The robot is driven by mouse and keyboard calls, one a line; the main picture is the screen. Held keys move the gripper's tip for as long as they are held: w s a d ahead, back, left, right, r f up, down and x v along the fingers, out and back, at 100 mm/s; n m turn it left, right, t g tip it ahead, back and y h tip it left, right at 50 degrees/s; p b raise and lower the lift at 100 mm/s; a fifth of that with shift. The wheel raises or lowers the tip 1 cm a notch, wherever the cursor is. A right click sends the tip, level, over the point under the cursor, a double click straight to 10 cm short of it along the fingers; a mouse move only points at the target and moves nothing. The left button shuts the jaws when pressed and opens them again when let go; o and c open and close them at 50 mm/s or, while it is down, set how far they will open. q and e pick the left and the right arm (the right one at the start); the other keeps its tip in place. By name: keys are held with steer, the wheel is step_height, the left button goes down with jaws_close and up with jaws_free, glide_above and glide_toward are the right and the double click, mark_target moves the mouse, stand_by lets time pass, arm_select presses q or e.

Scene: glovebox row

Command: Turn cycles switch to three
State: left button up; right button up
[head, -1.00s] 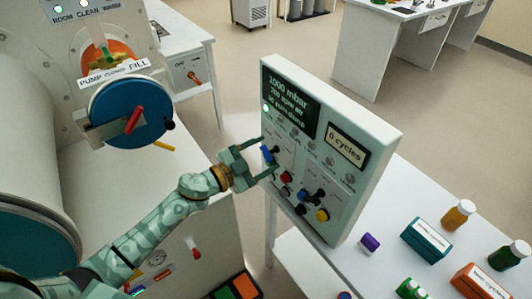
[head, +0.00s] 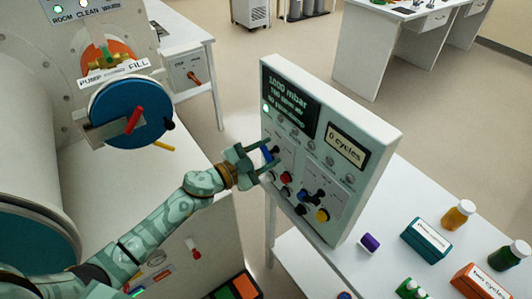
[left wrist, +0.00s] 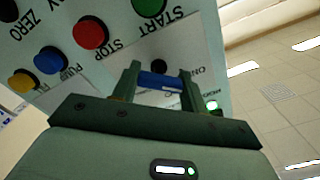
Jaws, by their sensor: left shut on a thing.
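The control panel (head: 352,195) stands upright on a white table. Its small display (head: 346,147) reads "0 cycles", and a larger dark display (head: 290,100) has "1000 mbar" as its top line. My left gripper (head: 266,157) is at the panel's left side, with its fingers closed around a blue switch handle. In the left wrist view the blue handle (left wrist: 160,80) lies crosswise between the two fingertips, in front of a partly covered white label. I cannot read enough of that label to tell which switch it is. My right gripper is in neither view.
Red, blue, yellow and black knobs sit close by, including the red STOP button (left wrist: 91,33). A purple cap (head: 370,243), a teal box (head: 426,240) and bottles stand on the table. The glovebox with a blue round door (head: 120,105) is at left.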

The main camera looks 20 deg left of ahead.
arm_select(q)
steer(key=m, duration=0.2)
steer(key=shift+m, duration=0.4)
steer(key=shift+f+m, duration=0.1)
steer(key=shift+m, duration=1.7)
steer(key=o, duration=1)
steer(key=shift+s, duration=0.1)
steer(key=b+v, duration=0.1)
steer(key=v, duration=1.5)
steer(key=shift+s+a+b, duration=0.1)
steer(key=shift+b, duration=0.2)
